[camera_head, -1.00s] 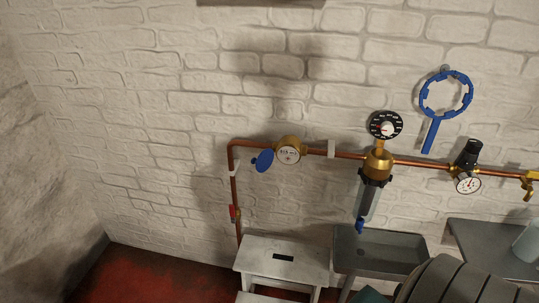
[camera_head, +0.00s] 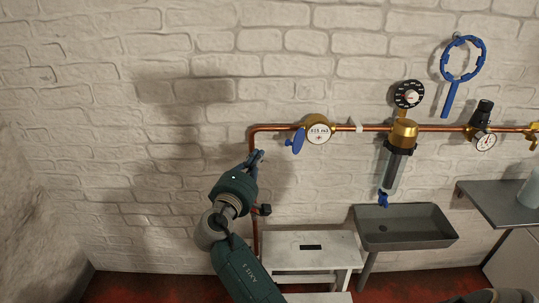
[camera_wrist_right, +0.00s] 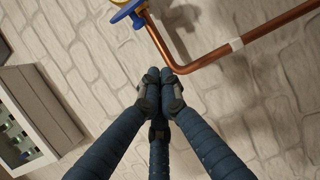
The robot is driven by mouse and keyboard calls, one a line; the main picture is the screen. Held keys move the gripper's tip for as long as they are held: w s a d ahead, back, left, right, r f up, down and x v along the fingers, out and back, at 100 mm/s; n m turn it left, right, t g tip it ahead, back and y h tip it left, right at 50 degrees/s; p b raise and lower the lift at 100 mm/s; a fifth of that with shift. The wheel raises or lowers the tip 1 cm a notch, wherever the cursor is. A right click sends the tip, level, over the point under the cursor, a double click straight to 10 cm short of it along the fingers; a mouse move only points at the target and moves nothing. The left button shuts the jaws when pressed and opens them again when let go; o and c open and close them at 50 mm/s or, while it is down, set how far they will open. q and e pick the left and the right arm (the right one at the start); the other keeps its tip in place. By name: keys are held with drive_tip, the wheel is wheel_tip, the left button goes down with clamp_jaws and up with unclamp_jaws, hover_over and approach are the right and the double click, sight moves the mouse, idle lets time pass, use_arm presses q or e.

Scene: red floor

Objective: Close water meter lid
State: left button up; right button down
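The water meter (camera_head: 319,131) is a brass body with a white dial on the copper pipe. Its blue lid (camera_head: 298,140) hangs open at the meter's left side, leaving the dial uncovered. The lid also shows at the top edge of the right wrist view (camera_wrist_right: 126,11). My right gripper (camera_head: 257,155) is left of the lid and a little lower, in front of the pipe's corner, apart from the lid. In the right wrist view its blue fingers (camera_wrist_right: 160,74) are drawn together at the tips with nothing between them. My left gripper is not in view.
The copper pipe (camera_head: 360,127) runs along the white brick wall and bends down at left. A white stool (camera_head: 310,247) and a grey sink (camera_head: 405,218) stand below.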

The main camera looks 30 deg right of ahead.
use_arm(q)
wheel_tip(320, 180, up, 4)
drive_tip(key=p, duration=0.4)
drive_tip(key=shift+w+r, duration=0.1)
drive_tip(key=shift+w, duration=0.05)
use_arm(e)
drive_tip(key=w+d, duration=0.2)
drive_tip(key=d, duration=0.6)
drive_tip(key=shift+w+d, duration=0.3)
drive_tip(key=shift+d, duration=0.05)
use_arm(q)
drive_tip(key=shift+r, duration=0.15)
use_arm(e)
drive_tip(key=shift+s, duration=0.1)
use_arm(q)
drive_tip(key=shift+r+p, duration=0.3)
drive_tip(key=shift+p, duration=0.1)
use_arm(e)
drive_tip(key=shift+s+n+t+y, duration=0.3)
drive_tip(key=shift+t+y, duration=0.1)
drive_tip(key=shift+y, duration=0.1)
